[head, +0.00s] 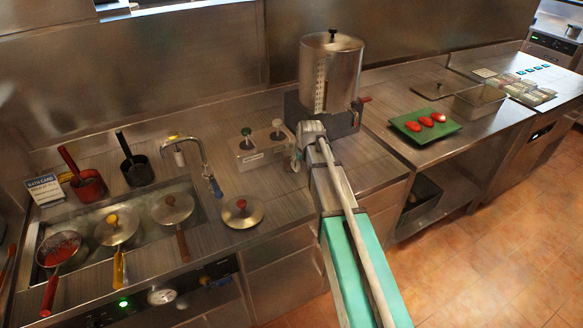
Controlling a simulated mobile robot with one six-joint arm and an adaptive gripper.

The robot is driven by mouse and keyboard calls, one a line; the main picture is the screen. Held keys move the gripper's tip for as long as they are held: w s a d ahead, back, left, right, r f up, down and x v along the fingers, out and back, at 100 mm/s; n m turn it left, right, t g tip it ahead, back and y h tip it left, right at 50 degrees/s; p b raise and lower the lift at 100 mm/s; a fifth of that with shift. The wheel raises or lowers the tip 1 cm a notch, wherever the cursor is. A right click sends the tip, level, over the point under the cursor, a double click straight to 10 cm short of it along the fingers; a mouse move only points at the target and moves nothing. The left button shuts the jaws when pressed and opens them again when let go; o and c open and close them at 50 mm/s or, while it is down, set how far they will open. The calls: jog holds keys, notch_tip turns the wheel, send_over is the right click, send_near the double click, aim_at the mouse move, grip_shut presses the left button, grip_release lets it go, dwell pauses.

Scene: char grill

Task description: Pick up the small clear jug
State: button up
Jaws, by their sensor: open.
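My arm reaches up the middle of the head view to the counter. My gripper (297,163) is at its far end, small and partly hidden by the wrist, and is open. It is just right of a steel box with green and white knobs (262,145) and in front of a large steel dispenser (331,75) with a marked gauge strip. I cannot make out a small clear jug for certain. The arm and wrist cover part of the counter there, and nothing is clearly seen between the fingers.
On the left are lidded and open pans (117,227) in a sunken well, a tap (190,150) and a loose lid (242,211). On the right are a green tray (448,131) with red pieces, a steel pan (480,102) and several small containers (527,88). The floor at right is clear.

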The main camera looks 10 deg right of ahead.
aim_at(297, 170)
jog(key=shift+b+x, duration=0.65)
jog(key=shift+x, duration=0.35)
jog(key=shift+f, duration=0.15)
jog(key=shift+b+x, duration=2.35)
jog(key=shift+x, duration=0.1)
jog(key=shift+w+a, duration=0.1)
jog(key=shift+a, duration=0.05)
grip_shut()
